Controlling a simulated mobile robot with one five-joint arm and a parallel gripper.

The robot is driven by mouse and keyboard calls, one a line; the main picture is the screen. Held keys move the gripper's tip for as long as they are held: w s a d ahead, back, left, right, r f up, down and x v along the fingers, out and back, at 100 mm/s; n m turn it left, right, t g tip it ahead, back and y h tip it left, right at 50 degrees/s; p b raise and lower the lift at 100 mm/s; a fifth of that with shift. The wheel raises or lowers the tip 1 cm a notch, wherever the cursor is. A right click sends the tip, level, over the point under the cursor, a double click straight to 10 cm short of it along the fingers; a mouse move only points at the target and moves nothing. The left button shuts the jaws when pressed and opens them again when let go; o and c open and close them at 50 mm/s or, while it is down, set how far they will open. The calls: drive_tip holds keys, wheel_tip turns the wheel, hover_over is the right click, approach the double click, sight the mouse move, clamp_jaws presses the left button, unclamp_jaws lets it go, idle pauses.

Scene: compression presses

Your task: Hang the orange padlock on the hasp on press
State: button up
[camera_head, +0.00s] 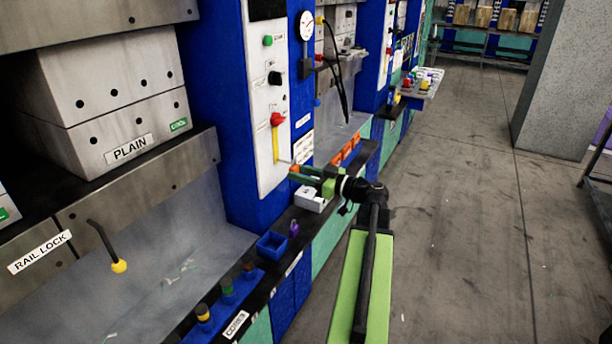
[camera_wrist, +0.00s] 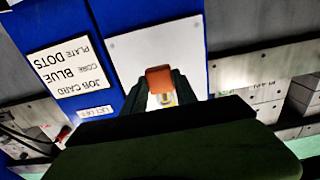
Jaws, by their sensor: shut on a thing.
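My gripper (camera_head: 300,171) is shut on the orange padlock (camera_wrist: 160,78), seen between the two dark fingers in the wrist view. In the head view only a small orange bit (camera_head: 294,168) shows at the fingertips, beside the lower part of the white control panel (camera_head: 264,90). A small pale part (camera_head: 284,161) sticks out near the padlock; I cannot tell whether it is the hasp. In the wrist view a yellowish part (camera_wrist: 166,98) shows just below the padlock, before the white panel (camera_wrist: 150,52). Whether padlock and panel touch is unclear.
A red-topped yellow lever (camera_head: 276,140) is on the panel. Below my gripper, a white box (camera_head: 313,196), a blue bin (camera_head: 272,245) and a purple item (camera_head: 294,229) stand on the dark ledge. A yellow-tipped lever (camera_head: 119,266) projects at left. The floor at right is clear.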

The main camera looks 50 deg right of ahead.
drive_tip(key=shift+w+a+f+b, duration=0.15)
drive_tip(key=shift+w+f+b, duration=0.1)
drive_tip(key=shift+w, duration=0.3)
drive_tip(key=shift+w+a+f+b, duration=0.15)
drive_tip(key=shift+w+f+b, duration=0.1)
drive_tip(key=shift+w, duration=0.25)
drive_tip(key=o, duration=1.2)
drive_tip(key=shift+s, duration=0.1)
drive_tip(key=v, duration=1.7)
drive_tip(key=shift+s, duration=0.15)
